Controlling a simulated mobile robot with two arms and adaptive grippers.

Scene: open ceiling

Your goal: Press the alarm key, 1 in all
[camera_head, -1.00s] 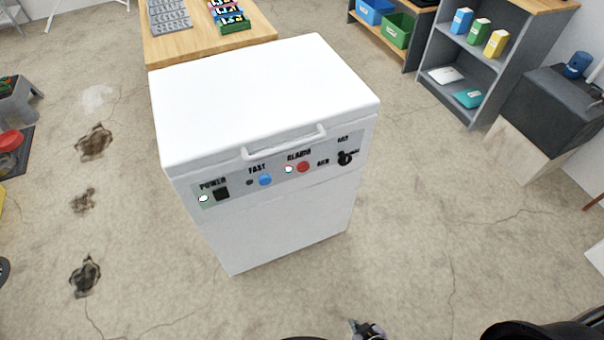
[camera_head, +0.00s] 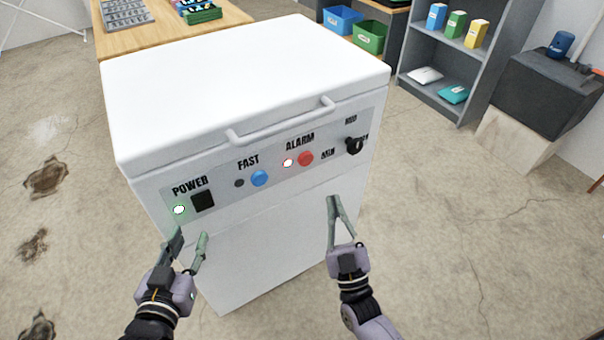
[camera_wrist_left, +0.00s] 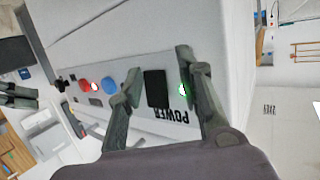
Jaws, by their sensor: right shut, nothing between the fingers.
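The white cabinet (camera_head: 245,80) carries a grey control panel on its front. The alarm key is a round red button (camera_head: 305,158) under the word ALARM, with a lit indicator lamp (camera_head: 288,162) at its left. The red button also shows in the left wrist view (camera_wrist_left: 85,86). My left gripper (camera_head: 189,240) is open and empty in front of the panel's POWER end. My right gripper (camera_head: 333,204) is shut and empty, below and slightly right of the red button, apart from it.
A blue button (camera_head: 260,178) under FAST, a black POWER switch (camera_head: 203,201) and a black knob (camera_head: 355,146) share the panel. A handle bar (camera_head: 280,122) projects above it. A grey shelf (camera_head: 440,60) stands behind at the right; floor beside the cabinet is clear.

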